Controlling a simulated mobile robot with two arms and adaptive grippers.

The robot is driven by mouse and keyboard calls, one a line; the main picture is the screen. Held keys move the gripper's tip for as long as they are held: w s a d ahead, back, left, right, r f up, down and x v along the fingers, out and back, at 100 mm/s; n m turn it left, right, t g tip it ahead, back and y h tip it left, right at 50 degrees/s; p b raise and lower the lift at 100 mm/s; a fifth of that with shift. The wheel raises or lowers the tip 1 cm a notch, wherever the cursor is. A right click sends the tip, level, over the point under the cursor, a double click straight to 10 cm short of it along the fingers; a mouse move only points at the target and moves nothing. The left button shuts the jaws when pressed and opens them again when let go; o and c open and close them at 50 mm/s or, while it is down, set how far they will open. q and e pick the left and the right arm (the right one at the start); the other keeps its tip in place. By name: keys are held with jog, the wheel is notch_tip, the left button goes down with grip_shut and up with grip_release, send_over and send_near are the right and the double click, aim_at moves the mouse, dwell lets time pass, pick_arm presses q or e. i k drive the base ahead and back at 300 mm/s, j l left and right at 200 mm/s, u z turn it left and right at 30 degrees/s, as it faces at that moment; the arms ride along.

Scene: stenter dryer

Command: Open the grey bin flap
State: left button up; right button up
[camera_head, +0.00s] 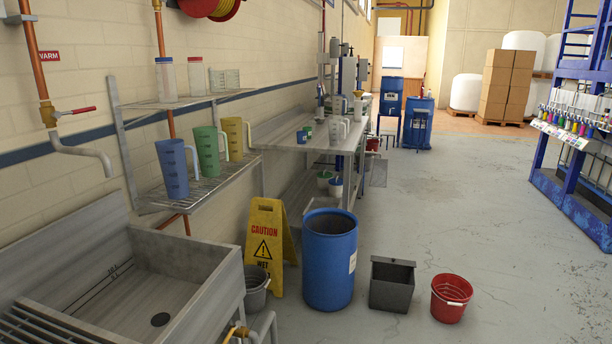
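The grey bin (391,292) is a dark, square box on the floor, right of the middle of the head view. It stands between a blue drum (330,262) and a red bucket (450,298). Its top (392,269) looks dark, with a thin edge along the back that sticks out a little at the right. Neither of my grippers is in view, and nothing of mine touches the bin.
A yellow caution sign (265,245) and a grey bucket (257,288) stand left of the drum. A steel sink (130,290) fills the lower left. Clear floor (490,220) lies behind and right of the bin. A blue rack (570,200) stands far right.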

aim_at(376, 259)
jog(key=k+l, duration=0.1)
jog(key=l, duration=0.3)
jog(key=k+l, duration=0.1)
jog(key=l, duration=0.7)
jog(key=i+l, duration=0.1)
jog(key=l, duration=0.9)
jog(key=i+l, duration=0.15)
jog(key=l, duration=0.35)
jog(key=i+l, duration=0.25)
jog(key=i, duration=0.25)
jog(key=i+l, duration=0.25)
jog(key=i, duration=0.2)
jog(key=i+l+z, duration=0.1)
jog(key=i+l, duration=0.2)
jog(key=i, duration=0.2)
